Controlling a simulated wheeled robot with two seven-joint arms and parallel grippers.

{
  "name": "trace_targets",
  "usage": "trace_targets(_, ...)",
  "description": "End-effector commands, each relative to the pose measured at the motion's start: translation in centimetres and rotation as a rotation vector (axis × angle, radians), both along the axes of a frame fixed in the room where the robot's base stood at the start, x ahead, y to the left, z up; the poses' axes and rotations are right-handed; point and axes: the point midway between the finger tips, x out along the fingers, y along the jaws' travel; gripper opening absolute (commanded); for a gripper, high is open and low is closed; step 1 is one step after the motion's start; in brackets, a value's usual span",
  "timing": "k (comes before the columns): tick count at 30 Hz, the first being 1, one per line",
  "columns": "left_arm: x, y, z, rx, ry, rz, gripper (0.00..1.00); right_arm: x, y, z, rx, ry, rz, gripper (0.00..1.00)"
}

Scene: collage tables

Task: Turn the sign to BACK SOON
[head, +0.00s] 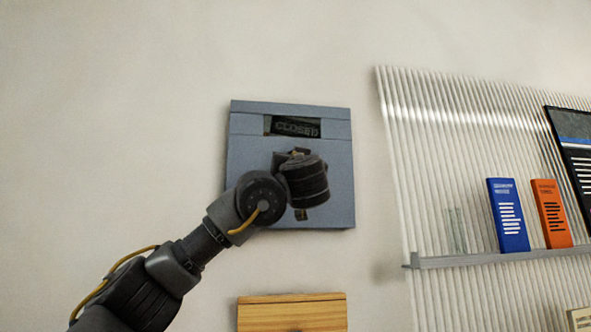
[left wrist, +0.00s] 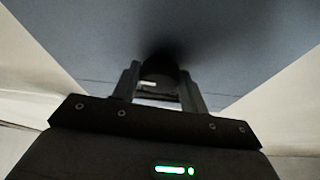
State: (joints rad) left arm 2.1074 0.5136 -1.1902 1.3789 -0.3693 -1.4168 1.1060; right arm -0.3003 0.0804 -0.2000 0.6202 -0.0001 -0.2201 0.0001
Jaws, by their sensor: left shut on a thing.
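The sign (head: 240,185) is a blue-grey square panel on the wall in the head view. A small dark window (head: 293,126) near its top shows the word CLOSED, slightly tilted. My left arm comes up from the lower left, and its wrist covers the middle of the panel. In the left wrist view my left gripper (left wrist: 160,95) is shut on a dark round knob (left wrist: 160,70) in front of the blue-grey panel face. The knob is hidden behind my wrist in the head view. My right gripper is not in view.
A wooden block (head: 292,314) is below the sign. To the right, a ribbed translucent panel (head: 430,150) carries a shelf (head: 480,259) with a blue booklet (head: 507,215) and an orange booklet (head: 551,213). The wall left of the sign is bare.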

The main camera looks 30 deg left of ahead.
Motion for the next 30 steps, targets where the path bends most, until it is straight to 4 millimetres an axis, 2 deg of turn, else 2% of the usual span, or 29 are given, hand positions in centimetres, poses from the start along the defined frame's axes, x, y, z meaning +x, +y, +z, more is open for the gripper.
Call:
trace_targets(1, 0.0, 0.0, -0.6, 0.026, 0.021, -0.001, 0.21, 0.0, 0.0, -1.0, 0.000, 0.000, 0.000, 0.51)
trace_targets(3, 0.0, 0.1, -0.6, 0.073, 0.058, -0.001, 0.21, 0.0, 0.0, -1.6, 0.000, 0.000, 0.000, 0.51)
trace_targets(12, -0.1, 0.2, -0.3, 0.301, 0.230, -0.004, 0.21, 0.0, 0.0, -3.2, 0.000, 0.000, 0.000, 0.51)
trace_targets(30, -0.3, 0.4, 0.5, 0.760, 0.574, -0.004, 0.21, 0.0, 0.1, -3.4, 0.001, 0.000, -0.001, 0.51)
